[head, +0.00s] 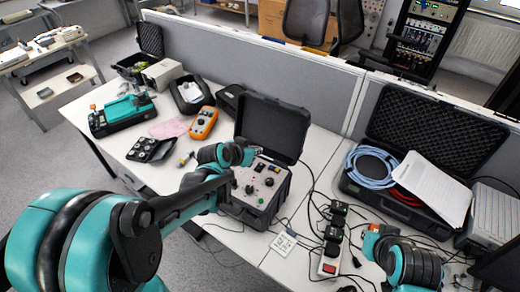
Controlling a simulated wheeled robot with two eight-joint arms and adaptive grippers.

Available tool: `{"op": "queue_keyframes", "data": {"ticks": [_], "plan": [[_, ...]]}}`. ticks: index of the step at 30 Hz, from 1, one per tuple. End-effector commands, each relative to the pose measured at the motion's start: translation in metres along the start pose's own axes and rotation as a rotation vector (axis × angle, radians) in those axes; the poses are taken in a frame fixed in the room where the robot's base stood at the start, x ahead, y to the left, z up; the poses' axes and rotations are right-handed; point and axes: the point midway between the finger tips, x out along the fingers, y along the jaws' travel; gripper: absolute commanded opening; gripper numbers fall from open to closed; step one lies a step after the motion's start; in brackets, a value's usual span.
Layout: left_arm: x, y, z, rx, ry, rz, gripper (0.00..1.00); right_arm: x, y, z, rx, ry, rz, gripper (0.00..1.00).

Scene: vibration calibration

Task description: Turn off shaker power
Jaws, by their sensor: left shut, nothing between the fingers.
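The shaker control unit is an open black case with a grey panel of knobs and buttons (258,190), on the table in the middle of the head view. Its black lid (272,128) stands open behind the panel. My left gripper (253,153) is shut and empty, at the panel's rear left edge, in front of the lid. I cannot tell whether it touches the case. My left arm hides part of the panel's left side.
A power strip (329,265) with a red switch and plugged adapters lies right of the case, among loose cables. An orange multimeter (202,123) is at the left. An open case (372,200) with blue cable and papers is at the right. A grey partition (275,75) runs behind.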

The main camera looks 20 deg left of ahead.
Motion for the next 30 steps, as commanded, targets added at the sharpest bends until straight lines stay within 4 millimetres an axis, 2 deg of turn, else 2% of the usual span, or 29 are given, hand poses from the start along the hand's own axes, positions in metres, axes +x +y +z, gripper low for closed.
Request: {"op": "queue_keyframes", "data": {"ticks": [1, 3, 7, 25, 28, 30], "plan": [[-0.010, 0.000, -0.003, -0.001, 0.000, -0.001, 0.00, -0.004, 0.000, -0.003, 0.000, 0.000, 0.000, 0.00], [-0.017, 0.000, -0.005, -0.001, 0.000, -0.001, 0.00, -0.006, 0.000, -0.004, 0.000, 0.000, 0.000, 0.00], [-0.024, 0.000, -0.006, 0.000, 0.000, -0.001, 0.00, -0.008, 0.000, -0.005, 0.000, 0.000, 0.000, 0.00], [-0.027, 0.001, -0.005, -0.002, -0.003, -0.001, 0.00, -0.007, 0.000, -0.005, 0.000, 0.000, 0.000, 0.00], [-0.038, 0.009, 0.000, -0.012, -0.023, -0.003, 0.00, -0.005, 0.000, -0.004, 0.000, 0.000, 0.000, 0.00], [-0.052, 0.017, 0.009, -0.027, -0.050, -0.009, 0.00, -0.003, 0.000, -0.002, 0.000, 0.000, 0.000, 0.00]]}}
